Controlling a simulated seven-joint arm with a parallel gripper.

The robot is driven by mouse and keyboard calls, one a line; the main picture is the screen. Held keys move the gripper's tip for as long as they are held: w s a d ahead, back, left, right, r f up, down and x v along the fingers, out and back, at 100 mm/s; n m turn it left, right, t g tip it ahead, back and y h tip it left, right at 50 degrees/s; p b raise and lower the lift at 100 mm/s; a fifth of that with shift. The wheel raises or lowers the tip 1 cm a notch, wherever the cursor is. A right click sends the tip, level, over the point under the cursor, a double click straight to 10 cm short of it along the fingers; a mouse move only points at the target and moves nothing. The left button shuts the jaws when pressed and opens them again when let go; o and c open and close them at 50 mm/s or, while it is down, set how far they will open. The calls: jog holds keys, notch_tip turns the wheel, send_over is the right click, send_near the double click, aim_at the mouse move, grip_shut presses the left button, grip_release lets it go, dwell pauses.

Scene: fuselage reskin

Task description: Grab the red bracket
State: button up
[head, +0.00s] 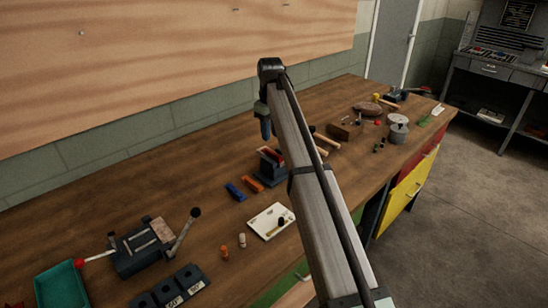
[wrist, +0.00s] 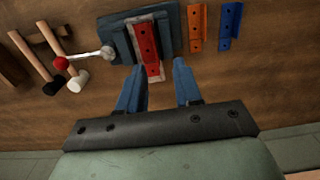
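The red bracket (wrist: 148,43) is a narrow strip with holes, seated in a dark blue-grey vise (wrist: 120,42) in the wrist view. In the head view the red bracket (head: 270,153) shows at the top of the vise (head: 269,174), partly beside my arm. My gripper (wrist: 158,65) has two blue fingers spread apart with nothing held between them. The near end of the bracket appears between the fingertips in the wrist view, with no visible contact. In the head view my gripper (head: 266,129) points down above and behind the vise.
An orange bracket (wrist: 197,28) and a blue bracket (wrist: 230,26) lie beside the vise. The vise handle has a red knob (wrist: 61,63). Hammers (wrist: 61,55) lie beyond it.

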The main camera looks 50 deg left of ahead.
jog(key=shift+w+f, duration=0.2)
jog(key=shift+f, duration=1.75)
jog(key=shift+w+f, duration=0.2)
jog(key=shift+f, duration=1.75)
grip_shut()
